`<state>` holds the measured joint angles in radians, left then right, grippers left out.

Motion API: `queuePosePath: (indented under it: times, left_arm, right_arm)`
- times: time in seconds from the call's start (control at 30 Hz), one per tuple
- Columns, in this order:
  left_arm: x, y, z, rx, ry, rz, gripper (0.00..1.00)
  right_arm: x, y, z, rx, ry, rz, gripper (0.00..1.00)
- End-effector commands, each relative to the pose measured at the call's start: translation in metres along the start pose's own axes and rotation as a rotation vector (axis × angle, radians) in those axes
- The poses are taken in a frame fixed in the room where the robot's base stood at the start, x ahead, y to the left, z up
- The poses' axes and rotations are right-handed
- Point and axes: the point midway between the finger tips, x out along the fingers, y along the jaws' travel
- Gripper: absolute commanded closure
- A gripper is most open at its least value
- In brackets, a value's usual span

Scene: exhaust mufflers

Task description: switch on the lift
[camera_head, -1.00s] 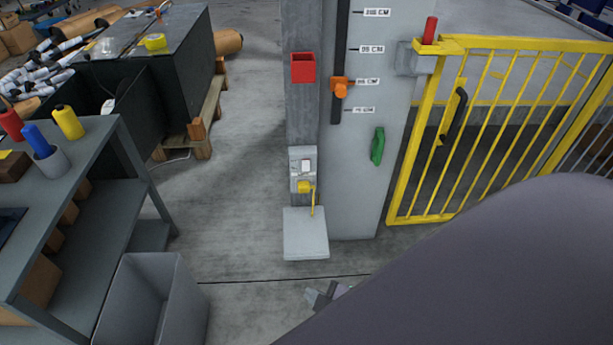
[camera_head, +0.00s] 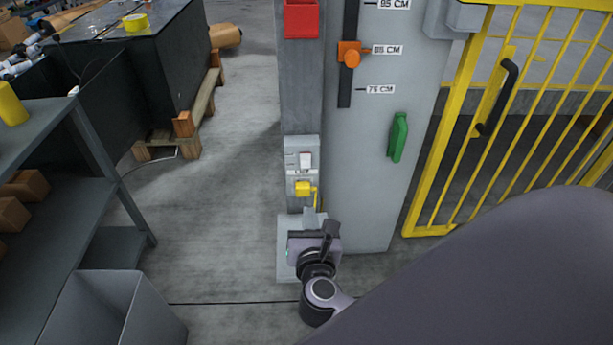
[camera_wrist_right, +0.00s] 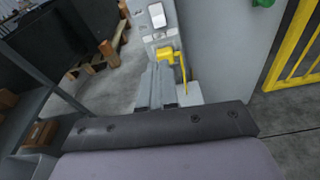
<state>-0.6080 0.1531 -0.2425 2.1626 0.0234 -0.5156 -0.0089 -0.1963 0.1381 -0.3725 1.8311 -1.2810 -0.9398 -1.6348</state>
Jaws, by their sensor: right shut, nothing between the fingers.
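A grey post carries a small control box (camera_head: 291,147) with a white switch (camera_head: 306,160) and a yellow lever or latch (camera_head: 303,188) below it. The right wrist view also shows the white switch (camera_wrist_right: 157,14) and the yellow part (camera_wrist_right: 166,56). My right gripper (camera_head: 312,212) is just below and in front of the yellow part, pointing up at the box. Its fingers (camera_wrist_right: 156,72) are together and empty in the wrist view. I cannot tell whether they touch the yellow part. My left gripper is not in view.
Beside the box, a grey panel (camera_head: 365,190) has an orange slider knob (camera_head: 350,55) on a height scale and a green handle (camera_head: 398,137). A yellow gate (camera_head: 455,130) stands right. A shelf (camera_head: 65,205) and grey bin (camera_head: 100,310) stand left, with clear floor between.

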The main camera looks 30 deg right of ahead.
Motion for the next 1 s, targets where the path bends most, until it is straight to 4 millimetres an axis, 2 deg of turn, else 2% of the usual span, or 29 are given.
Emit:
queuePosePath:
  times: [0.2,0.5,0.63,0.77,1.0]
  left_arm:
    - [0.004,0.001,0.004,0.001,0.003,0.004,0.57]
    - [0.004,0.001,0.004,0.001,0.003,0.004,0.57]
    - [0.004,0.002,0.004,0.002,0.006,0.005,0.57]
    - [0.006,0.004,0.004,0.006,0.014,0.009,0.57]
    - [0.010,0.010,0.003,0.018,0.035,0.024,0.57]
  right_arm:
    - [0.004,0.001,0.004,-0.096,-0.052,-0.019,1.00]
    - [0.004,0.001,0.005,-0.097,-0.053,-0.019,1.00]
    - [0.011,0.001,0.005,-0.097,-0.054,-0.019,1.00]
    - [0.030,0.000,0.006,-0.095,-0.056,-0.021,1.00]
    - [0.082,-0.001,0.007,-0.095,-0.056,-0.021,1.00]
